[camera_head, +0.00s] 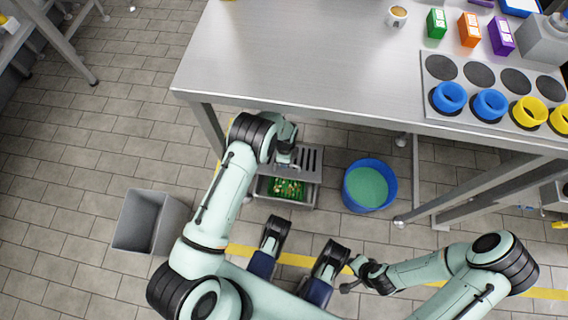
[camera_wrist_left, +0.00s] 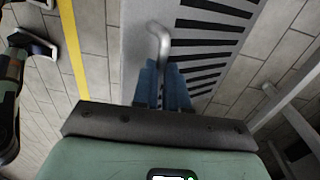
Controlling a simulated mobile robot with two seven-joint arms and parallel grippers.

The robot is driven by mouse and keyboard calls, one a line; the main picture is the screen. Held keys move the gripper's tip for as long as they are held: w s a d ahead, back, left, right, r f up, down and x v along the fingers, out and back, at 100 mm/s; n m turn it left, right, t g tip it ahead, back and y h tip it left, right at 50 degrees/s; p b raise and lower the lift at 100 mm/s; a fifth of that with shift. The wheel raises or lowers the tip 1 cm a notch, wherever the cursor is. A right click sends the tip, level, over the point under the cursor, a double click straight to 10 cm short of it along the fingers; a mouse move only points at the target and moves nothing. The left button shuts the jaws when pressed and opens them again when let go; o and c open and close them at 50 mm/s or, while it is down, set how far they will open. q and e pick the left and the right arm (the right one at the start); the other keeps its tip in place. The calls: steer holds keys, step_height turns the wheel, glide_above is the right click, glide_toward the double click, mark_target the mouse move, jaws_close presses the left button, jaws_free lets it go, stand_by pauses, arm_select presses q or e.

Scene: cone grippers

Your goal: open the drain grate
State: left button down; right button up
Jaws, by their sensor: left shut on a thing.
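The slotted metal drain grate (camera_head: 312,154) is on the floor below the front edge of the steel table. Just in front of it, an open recess shows a green bottom with small yellowish bits (camera_head: 280,188). My left gripper (camera_head: 287,160) is over the left part of the grate. In the left wrist view, the blue fingers of my left gripper (camera_wrist_left: 163,82) are shut on the grate's bent metal handle (camera_wrist_left: 159,42), beside the grate's dark slots (camera_wrist_left: 208,45). My right gripper (camera_head: 350,286) is low in front, away from the grate; its fingers are too small to judge.
A blue bucket (camera_head: 391,190) with green contents stands right of the grate. A grey bin (camera_head: 130,222) stands to the left. The steel table (camera_head: 300,60) overhangs behind, with a table leg (camera_head: 415,180) beyond the bucket. Tiled floor (camera_head: 80,200) is clear on the left.

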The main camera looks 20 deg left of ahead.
arm_select(q)
steer(key=shift+w+a+r+t, duration=0.1)
steer(key=shift+w+a+t, duration=0.25)
steer(key=shift+w, duration=0.35)
steer(key=c, duration=1.4)
jaws_free()
steer(key=shift+o, duration=1.2)
steer(key=shift+w, duration=0.1)
steer(key=shift+d, duration=0.15)
steer(key=shift+s, duration=0.2)
